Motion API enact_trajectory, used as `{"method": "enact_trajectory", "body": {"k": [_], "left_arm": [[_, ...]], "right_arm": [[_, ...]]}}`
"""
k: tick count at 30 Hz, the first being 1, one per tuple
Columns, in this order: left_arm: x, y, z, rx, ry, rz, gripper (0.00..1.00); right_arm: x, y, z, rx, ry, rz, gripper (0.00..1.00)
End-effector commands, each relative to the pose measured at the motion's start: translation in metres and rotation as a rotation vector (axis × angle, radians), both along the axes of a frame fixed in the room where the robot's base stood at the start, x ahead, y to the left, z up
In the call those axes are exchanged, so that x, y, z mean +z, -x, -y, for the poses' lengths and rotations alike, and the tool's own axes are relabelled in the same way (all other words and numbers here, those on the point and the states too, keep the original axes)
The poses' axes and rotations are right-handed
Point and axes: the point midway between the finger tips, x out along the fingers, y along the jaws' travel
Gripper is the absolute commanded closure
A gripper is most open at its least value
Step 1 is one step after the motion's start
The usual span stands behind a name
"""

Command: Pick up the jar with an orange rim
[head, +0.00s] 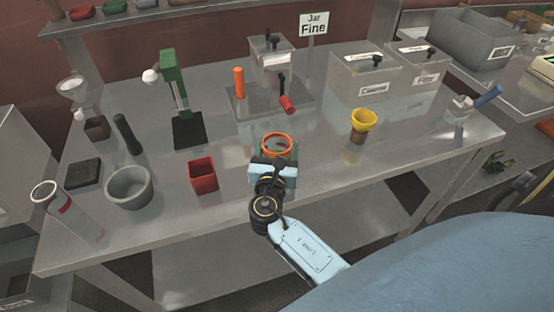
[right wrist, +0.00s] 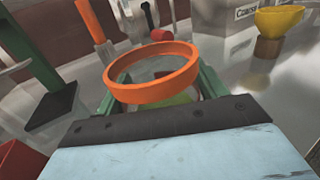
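The jar with an orange rim (head: 279,136) stands near the middle of the table, toward the front; its orange ring also fills the middle of the right wrist view (right wrist: 150,92). My right gripper (head: 277,153) is right at the jar, its green fingers (right wrist: 160,95) spread on both sides of it just below the rim. The fingers look wide apart, and I see no clear sign of them pressing on the jar. Most of the jar's body is hidden by the rim and the gripper. My left gripper is not in view.
A red square cup (head: 203,176) stands left of my right gripper, and a grey bowl (head: 129,188) farther left. A yellow funnel (head: 364,120) stands to the right. Behind are a green stand (head: 172,75) and a filler with an orange handle (head: 239,83). The table's right front is clear.

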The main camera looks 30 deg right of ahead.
Motion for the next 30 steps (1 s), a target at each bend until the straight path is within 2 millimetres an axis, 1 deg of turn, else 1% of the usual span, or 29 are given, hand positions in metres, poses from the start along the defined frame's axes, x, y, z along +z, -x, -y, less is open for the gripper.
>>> {"method": "enact_trajectory", "body": {"k": [1, 6, 9, 14, 17, 20, 27, 30], "left_arm": [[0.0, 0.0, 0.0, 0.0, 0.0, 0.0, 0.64], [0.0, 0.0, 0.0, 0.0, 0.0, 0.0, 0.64], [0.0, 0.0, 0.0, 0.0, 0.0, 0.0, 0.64], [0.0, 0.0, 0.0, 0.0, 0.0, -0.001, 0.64], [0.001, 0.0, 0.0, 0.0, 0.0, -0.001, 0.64], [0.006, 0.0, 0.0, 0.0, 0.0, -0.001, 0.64], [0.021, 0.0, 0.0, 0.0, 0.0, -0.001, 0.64], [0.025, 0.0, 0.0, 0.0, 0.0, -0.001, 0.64]], "right_arm": [[0.0, 0.0, 0.0, 0.0, 0.0, 0.0, 0.36], [0.0, 0.0, 0.0, 0.0, 0.0, 0.0, 0.58], [0.001, 0.0, 0.0, 0.0, 0.001, 0.001, 0.7], [0.001, 0.0, 0.0, 0.0, 0.001, 0.001, 0.7], [0.005, 0.0, 0.0, 0.0, 0.0, 0.003, 0.7], [0.018, 0.0, 0.0, -0.001, 0.0, 0.004, 0.7], [0.068, 0.0, -0.001, 0.0, -0.003, 0.006, 0.7], [0.084, 0.0, 0.0, 0.0, -0.002, 0.004, 0.7]]}}
